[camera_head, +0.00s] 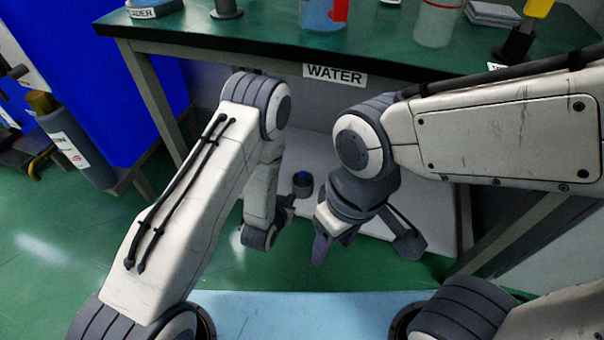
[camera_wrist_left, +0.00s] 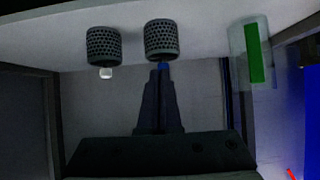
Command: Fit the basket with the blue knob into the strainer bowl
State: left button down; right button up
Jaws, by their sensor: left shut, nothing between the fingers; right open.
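The basket with the blue knob stands on the white lower shelf, a small dark cylinder in the head view (camera_head: 303,188). In the left wrist view this perforated grey basket (camera_wrist_left: 161,38) appears inverted, with its blue knob at the fingertips. My left gripper (camera_head: 290,203) is beside the basket in the head view, partly hidden by its own arm. Its fingers (camera_wrist_left: 160,72) are shut and empty, their tips close to the knob; I cannot tell whether they touch. My right gripper (camera_head: 364,248) is open and empty, to the right. I cannot make out the strainer bowl.
A second perforated basket (camera_wrist_left: 103,46) with a white knob stands beside the first. A clear container with a green strip (camera_wrist_left: 252,52) is on its other side. The green table (camera_head: 240,38) overhangs the shelf and bears beakers. A table leg (camera_head: 152,105) stands left.

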aim_at(304, 173)
pick_arm(q)
jog(key=w+d+b, duration=0.1)
jog(key=w, duration=0.2)
jog(key=w+d+b, duration=0.1)
jog(key=w+b, duration=0.1)
jog(key=w, duration=0.2)
jog(key=w+d+b, duration=0.1)
jog(key=w+b, duration=0.1)
jog(key=w, duration=0.2)
jog(key=shift+d+f, duration=0.15)
jog(key=shift+d, duration=0.15)
jog(key=shift+f+b, duration=0.4)
jog(key=shift+b, duration=0.35)
jog(key=shift+s+f, duration=0.1)
jog(key=shift+f, duration=0.2)
jog(key=shift+s+f, duration=0.1)
